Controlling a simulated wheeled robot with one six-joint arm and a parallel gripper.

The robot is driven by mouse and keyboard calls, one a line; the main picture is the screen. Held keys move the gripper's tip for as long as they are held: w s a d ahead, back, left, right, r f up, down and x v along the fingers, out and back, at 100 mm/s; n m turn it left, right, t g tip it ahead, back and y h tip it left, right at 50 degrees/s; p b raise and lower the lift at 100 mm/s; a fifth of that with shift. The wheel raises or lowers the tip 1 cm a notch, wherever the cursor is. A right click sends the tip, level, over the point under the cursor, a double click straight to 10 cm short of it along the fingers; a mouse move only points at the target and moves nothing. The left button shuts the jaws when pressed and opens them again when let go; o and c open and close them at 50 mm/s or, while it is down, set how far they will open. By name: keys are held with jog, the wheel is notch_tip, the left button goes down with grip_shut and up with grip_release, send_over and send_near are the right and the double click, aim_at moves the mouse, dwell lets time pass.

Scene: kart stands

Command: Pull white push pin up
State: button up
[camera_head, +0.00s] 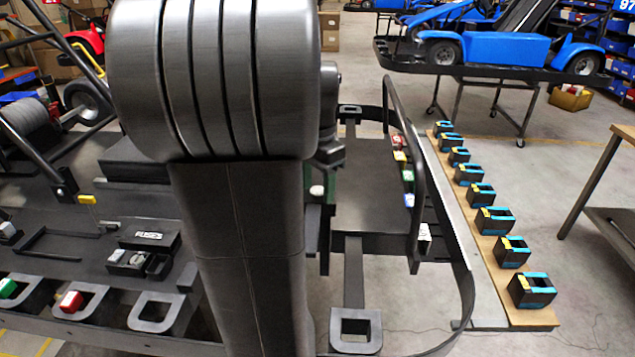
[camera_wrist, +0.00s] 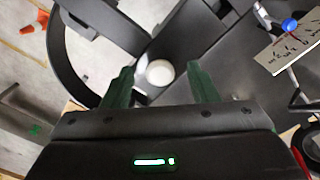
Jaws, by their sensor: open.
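The white push pin (camera_wrist: 160,73) shows in the wrist view as a round white knob seen from above, on a dark kart part. It lies in the gap between the two dark green fingers of my gripper (camera_wrist: 160,69), with visible space on both sides. In the head view the white pin (camera_head: 317,190) is a small pale knob beside my gripper (camera_head: 326,188), partly hidden by my arm. My gripper is open and holds nothing. I cannot tell how far the fingertips reach down around the knob.
A blue knob (camera_wrist: 290,26) beside a marked metal plate (camera_wrist: 290,45) is at the upper right of the wrist view. A black kart tube (camera_head: 408,160) rises to the right. Several colored blocks (camera_head: 401,157) lie near it. A row of black holders stands on a wooden board (camera_head: 487,243).

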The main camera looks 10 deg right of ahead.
aim_at(318, 189)
jog(key=c, duration=1)
jog(key=shift+c, duration=0.2)
jog(key=shift+r+p, duration=0.55)
jog(key=shift+r, duration=0.05)
jog(key=o, duration=1)
notch_tip(318, 189, up, 14)
jog(key=shift+f, duration=0.1)
jog(key=shift+f, duration=0.1)
notch_tip(318, 189, down, 14)
jog(key=shift+f+b, duration=0.1)
jog(key=shift+b, duration=0.2)
